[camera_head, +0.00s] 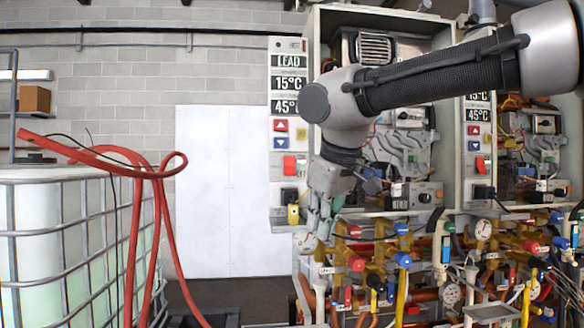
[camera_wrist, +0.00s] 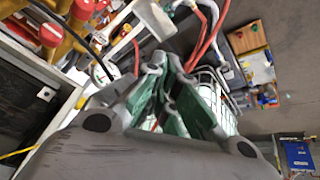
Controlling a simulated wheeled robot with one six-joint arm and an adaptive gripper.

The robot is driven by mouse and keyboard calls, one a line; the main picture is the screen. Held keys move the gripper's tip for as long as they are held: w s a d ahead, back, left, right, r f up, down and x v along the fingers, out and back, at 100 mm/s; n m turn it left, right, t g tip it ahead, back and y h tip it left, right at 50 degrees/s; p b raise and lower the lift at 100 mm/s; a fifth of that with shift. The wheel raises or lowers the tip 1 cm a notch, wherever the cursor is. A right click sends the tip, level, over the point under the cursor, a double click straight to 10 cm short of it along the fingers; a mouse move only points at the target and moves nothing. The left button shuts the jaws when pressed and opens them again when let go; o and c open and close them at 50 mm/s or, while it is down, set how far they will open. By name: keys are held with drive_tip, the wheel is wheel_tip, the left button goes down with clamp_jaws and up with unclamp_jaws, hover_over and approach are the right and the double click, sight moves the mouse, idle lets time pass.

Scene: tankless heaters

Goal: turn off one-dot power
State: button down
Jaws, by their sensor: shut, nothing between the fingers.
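The left heater's tall control panel (camera_head: 286,110) carries the labels "LEAD", 15°C and 45°. Below them are a red up button (camera_head: 281,126), a blue down button (camera_head: 281,143) and a red switch (camera_head: 289,165). A black part (camera_head: 289,196) and a yellow tag (camera_head: 293,214) sit at its lower end. I cannot make out a dot mark or the switch's position. My gripper (camera_head: 319,228) is shut and empty, pointing down just right of the panel's lower end and apart from the red switch. Its grey-green fingers (camera_wrist: 164,72) also show in the wrist view.
A second heater panel (camera_head: 478,140) stands to the right. Pipes, gauges (camera_head: 306,241) and red valve handles (camera_head: 356,263) crowd below my gripper. A caged tank (camera_head: 70,245) with red hoses (camera_head: 170,240) stands left. Open floor lies before the white door (camera_head: 215,190).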

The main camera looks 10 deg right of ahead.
sight(292, 167)
drive_tip(key=w+a+r+m+t, duration=0.15)
drive_tip(key=w+a+r, duration=0.25)
drive_tip(key=a+r, duration=0.5)
drive_tip(key=d+r+m+t+h, duration=0.1)
drive_tip(key=d+r+m, duration=0.4)
drive_tip(key=r, duration=0.6)
drive_tip(key=shift+d+r+t+h, duration=0.25)
drive_tip(key=shift+r+t+h, duration=0.05)
drive_tip(key=shift+t, duration=0.05)
drive_tip(key=shift+w, duration=0.1)
drive_tip(key=x, duration=1.2)
drive_tip(key=shift+w, duration=0.45)
drive_tip(key=shift+w+f, duration=0.25)
drive_tip(key=shift+w, duration=0.35)
drive_tip(key=shift+d, duration=0.1)
